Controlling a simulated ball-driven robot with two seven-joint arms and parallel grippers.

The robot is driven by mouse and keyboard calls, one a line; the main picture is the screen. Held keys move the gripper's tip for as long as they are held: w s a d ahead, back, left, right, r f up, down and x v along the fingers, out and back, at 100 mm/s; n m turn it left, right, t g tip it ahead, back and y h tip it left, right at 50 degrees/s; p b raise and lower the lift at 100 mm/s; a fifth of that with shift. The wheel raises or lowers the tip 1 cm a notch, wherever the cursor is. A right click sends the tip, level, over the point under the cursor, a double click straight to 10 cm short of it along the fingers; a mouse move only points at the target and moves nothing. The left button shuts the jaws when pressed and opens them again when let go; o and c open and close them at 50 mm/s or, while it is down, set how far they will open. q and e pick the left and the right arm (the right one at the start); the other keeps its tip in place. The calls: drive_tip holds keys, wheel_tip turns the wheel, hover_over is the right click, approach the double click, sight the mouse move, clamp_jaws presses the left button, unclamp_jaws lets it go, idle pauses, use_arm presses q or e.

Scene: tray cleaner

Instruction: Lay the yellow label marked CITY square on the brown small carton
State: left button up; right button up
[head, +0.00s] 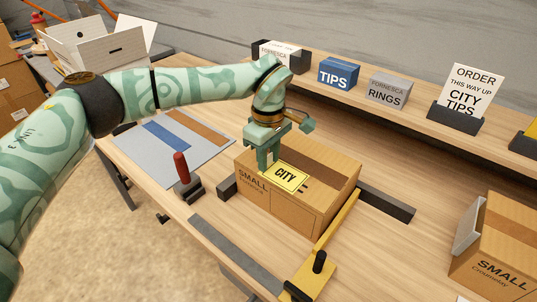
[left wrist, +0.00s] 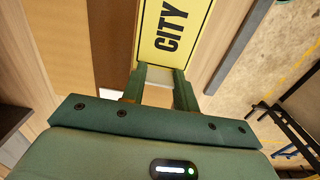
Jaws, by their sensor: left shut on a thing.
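The yellow label marked CITY (head: 286,177) is over the top of the brown small carton (head: 325,172), near its front-left edge. It looks roughly flat; I cannot tell whether it touches the carton. My left gripper (head: 268,160) is shut on the label's left end. In the left wrist view the label (left wrist: 172,30) extends out from between the fingers (left wrist: 160,88), with a pale strip at its held end. The carton stands on the bench, with SMALL printed on its front side. My right gripper is not in view.
A yellow clamp bar (head: 335,222) lies along the carton's right side. Dark stops (head: 386,204) stand near it, and a red-handled tool (head: 183,172) stands to its left. Another SMALL carton (head: 497,250) is at right. A back shelf holds an ORDER card (head: 473,90) reading CITY, TIPS.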

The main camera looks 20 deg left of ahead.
use_arm(q)
drive_tip(key=o, duration=1)
drive_tip(key=shift+r, duration=0.1)
